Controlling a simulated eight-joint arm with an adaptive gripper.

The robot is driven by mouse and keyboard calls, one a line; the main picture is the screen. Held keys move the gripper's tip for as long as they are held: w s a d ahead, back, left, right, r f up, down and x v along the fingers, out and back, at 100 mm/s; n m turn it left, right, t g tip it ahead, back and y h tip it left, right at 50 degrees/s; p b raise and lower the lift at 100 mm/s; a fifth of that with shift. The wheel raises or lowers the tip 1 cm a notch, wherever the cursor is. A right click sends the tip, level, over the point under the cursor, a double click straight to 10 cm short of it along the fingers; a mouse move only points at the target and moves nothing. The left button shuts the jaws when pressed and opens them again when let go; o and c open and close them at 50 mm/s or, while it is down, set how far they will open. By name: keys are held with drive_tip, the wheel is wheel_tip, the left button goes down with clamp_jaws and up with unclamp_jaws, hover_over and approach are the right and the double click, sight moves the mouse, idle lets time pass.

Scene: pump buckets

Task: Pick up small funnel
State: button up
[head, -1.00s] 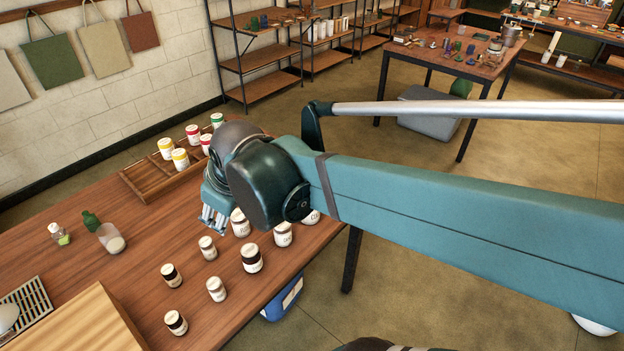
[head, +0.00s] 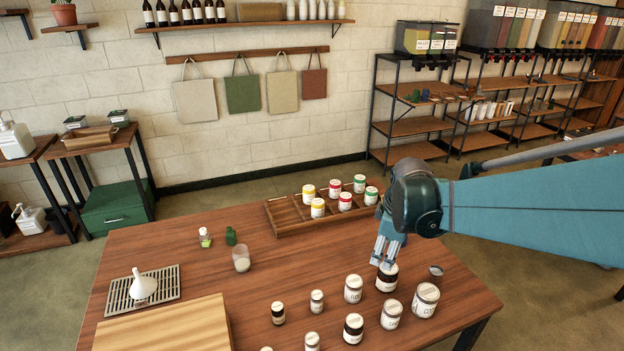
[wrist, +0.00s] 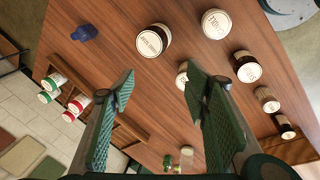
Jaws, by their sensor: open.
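A small white funnel (head: 143,286) rests on a slatted metal grate (head: 170,280) at the left of the wooden table in the head view. I cannot make it out in the wrist view. My gripper (head: 385,254) is far to its right, above the table among the jars, close to a dark jar with a white label (head: 387,279). In the wrist view my gripper (wrist: 160,88) has its two green fingers spread wide, with nothing between their tips. Table top and jars show below it.
Several white-lidded jars (head: 391,315) stand at the table's front right. A wooden tray (head: 290,222) holds colour-banded jars behind. A wooden board (head: 175,327) lies in front.

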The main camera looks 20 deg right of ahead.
drive_tip(key=d+f+n+g+p, duration=0.2)
drive_tip(key=d+f+n+p, duration=0.15)
drive_tip(key=d, duration=0.85)
drive_tip(key=n+g+y+p, duration=0.1)
drive_tip(key=n+p, duration=0.1)
drive_tip(key=n, duration=0.1)
hover_over(437, 270)
drive_tip(key=f, duration=0.6)
drive_tip(key=shift+a, duration=0.2)
drive_tip(key=shift+d+f+n, duration=0.15)
drive_tip(key=shift+n, duration=0.1)
drive_tip(key=shift+f, duration=0.1)
drive_tip(key=shift+f, duration=1.2)
drive_tip(key=shift+f, duration=0.1)
drive_tip(key=shift+f+b, duration=0.45)
drive_tip(key=shift+f, duration=2.1)
drive_tip(key=shift+c, duration=0.3)
